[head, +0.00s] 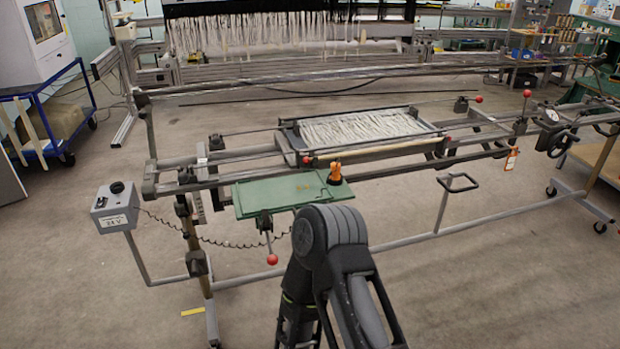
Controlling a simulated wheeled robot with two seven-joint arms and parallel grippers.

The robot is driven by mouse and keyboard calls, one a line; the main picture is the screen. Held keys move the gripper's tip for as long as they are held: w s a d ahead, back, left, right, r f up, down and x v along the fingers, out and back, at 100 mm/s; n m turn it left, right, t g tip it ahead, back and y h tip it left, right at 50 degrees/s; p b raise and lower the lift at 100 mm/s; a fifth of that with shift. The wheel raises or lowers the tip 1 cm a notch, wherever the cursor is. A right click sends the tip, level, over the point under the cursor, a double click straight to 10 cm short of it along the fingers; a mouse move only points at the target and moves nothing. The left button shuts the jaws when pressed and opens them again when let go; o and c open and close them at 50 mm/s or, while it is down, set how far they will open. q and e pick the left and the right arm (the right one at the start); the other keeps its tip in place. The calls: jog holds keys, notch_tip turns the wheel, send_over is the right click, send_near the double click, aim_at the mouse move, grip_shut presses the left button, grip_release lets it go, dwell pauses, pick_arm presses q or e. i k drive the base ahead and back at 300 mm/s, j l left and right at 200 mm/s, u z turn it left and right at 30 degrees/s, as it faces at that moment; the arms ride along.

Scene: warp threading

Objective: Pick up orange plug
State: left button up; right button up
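A small orange object (336,172), which looks like the orange plug, stands at the right end of the green tray (268,195) on the near side of the loom frame. Its lower part looks dark. One of my arms rises from the bottom middle, bent at a dark joint in front of the tray's near right. Neither of my grippers shows, and nothing is seen touching the orange object.
The metal loom frame (240,172) spans the middle, with a panel of white threads (362,127). A grey control box (115,207) with a coiled cord stands at left. An orange tag (512,158) hangs at right. Open floor lies in front.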

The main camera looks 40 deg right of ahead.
aim_at(336, 176)
jog(key=l+u, duration=0.45)
jog(key=l, duration=1.85)
jog(key=k, duration=0.05)
